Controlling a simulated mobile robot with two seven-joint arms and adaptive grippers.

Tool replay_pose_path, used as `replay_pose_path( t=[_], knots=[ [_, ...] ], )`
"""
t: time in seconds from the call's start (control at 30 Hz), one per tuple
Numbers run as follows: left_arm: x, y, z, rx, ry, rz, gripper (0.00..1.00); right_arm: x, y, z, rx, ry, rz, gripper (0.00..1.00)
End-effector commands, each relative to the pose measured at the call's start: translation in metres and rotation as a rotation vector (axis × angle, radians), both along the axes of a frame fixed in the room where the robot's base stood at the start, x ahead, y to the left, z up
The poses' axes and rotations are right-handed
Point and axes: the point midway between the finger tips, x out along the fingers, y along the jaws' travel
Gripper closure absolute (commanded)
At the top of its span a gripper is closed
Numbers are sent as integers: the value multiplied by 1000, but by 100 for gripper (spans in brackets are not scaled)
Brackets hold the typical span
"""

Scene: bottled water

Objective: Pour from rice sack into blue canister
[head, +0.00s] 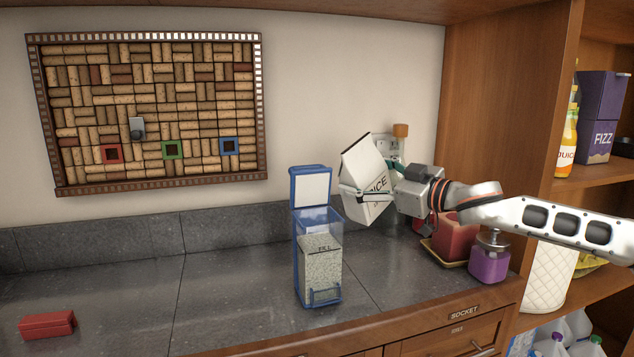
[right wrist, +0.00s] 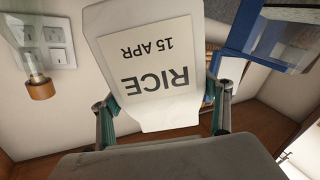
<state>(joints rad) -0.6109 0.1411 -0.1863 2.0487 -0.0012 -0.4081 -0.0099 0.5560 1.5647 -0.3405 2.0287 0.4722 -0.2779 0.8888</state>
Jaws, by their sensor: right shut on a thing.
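The white rice sack (head: 365,172) is held tilted in the air by my right gripper (head: 367,192), just right of the blue canister. In the right wrist view, the sack (right wrist: 155,108) shows its "RICE 15 APR" label upside down between the two fingers (right wrist: 165,112). The blue canister (head: 296,245) stands upright on the counter with its lid raised. Its clear body holds pale grains up to about the "FILL" mark. In the right wrist view, part of the canister (right wrist: 270,40) shows at the top right. The sack's opening is not clearly seen. My left gripper is out of view.
A purple jar (head: 488,262) and a red canister (head: 454,240) on a tray stand at the right end of the counter. A red block (head: 47,325) lies at the front left. A cork board (head: 160,95) hangs on the wall. The counter's left half is mostly clear.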

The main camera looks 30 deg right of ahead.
Motion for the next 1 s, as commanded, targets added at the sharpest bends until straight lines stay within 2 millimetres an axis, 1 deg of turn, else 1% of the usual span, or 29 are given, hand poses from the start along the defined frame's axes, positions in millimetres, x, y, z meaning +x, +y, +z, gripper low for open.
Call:
replay_pose_path(
  t=[0.53,0.8,1.0],
  knots=[
    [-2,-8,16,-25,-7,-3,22,0,-7,-15,240,53,1,62],
    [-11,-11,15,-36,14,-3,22,1,-9,-21,340,78,1,62],
    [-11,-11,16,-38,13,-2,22,2,-9,-25,366,85,1,62]
  ],
)
